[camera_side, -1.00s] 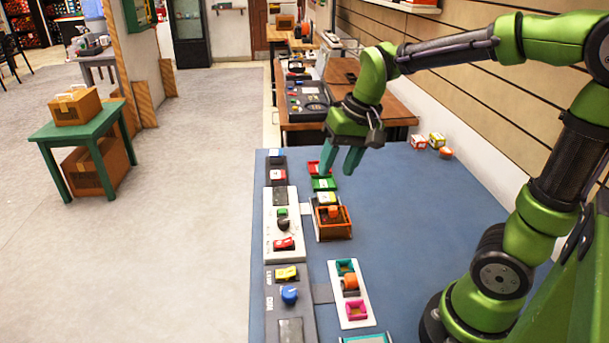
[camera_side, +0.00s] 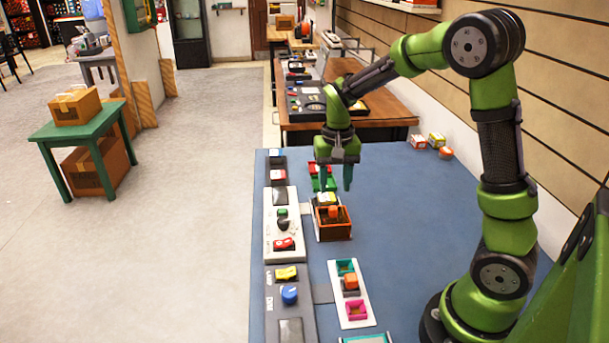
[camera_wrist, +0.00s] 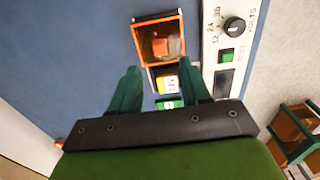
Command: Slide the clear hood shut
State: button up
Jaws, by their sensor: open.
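An orange-framed box (camera_side: 333,230) stands on the blue table, with an orange piece (camera_side: 333,211) inside it. The wrist view shows the same box (camera_wrist: 138,46) ahead of my fingers, with the orange piece (camera_wrist: 167,47) inside. I cannot clearly make out the clear hood; its panes and position are too faint to tell. Behind the box is a yellow-and-white block (camera_side: 326,198); the wrist view shows it (camera_wrist: 167,83) between my fingers. My gripper (camera_side: 335,185) is open and empty, pointing down above and just behind the box. Its two teal fingers (camera_wrist: 158,84) stand apart.
A white panel (camera_side: 270,230) with a dial and red switch lies left of the box. A white tray (camera_side: 333,290) with teal and pink frames is nearer the camera. Small boxes (camera_side: 437,139) sit at the back right. The table's middle right is clear.

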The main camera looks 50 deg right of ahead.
aim_at(333, 208)
notch_tip(333, 208, down, 7)
jog(key=shift+f, duration=0.1)
dwell(0.3)
grip_shut()
